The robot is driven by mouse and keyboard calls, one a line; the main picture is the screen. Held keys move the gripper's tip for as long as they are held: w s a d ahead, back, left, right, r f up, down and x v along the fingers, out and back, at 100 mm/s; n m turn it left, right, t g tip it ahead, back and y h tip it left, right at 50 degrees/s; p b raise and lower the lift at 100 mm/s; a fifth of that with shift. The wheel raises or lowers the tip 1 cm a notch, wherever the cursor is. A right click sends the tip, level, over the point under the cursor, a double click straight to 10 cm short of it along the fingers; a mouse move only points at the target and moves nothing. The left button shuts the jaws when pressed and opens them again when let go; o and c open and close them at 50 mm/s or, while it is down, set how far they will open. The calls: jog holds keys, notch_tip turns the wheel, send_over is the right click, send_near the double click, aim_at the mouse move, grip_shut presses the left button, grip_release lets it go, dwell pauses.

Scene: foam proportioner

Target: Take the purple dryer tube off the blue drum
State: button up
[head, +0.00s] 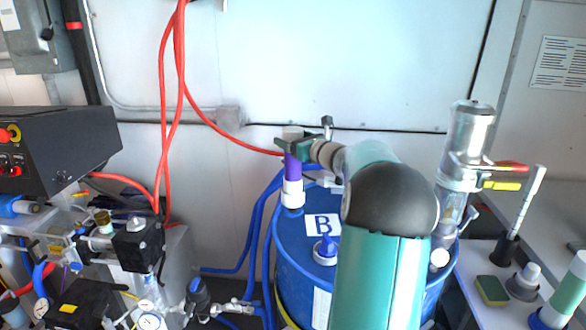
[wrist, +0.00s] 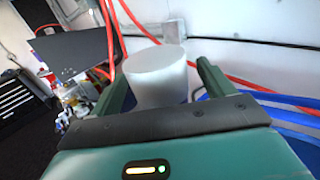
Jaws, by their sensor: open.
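The purple dryer tube (head: 292,167) stands upright on a white fitting on top of the blue drum (head: 297,262), which carries a "B" label. My gripper (head: 290,142) is at the top of the tube in the head view, with its jaws open. In the wrist view, the tube's white cap (wrist: 156,76) sits between the two green fingers of my gripper (wrist: 167,80), with a gap to the right finger. The left finger overlaps the cap's edge, and I cannot tell whether it touches. The tube's purple part is hidden in the wrist view.
Red hoses (head: 172,90) hang to the left of the drum, and blue hoses (head: 256,230) run down its left side. A clear canister with valves (head: 467,150) stands at the drum's right. Pump machinery (head: 130,245) fills the left.

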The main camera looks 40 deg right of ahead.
jog(key=shift+w, duration=0.25)
jog(key=c, duration=1.7)
jog(key=shift+r, duration=0.15)
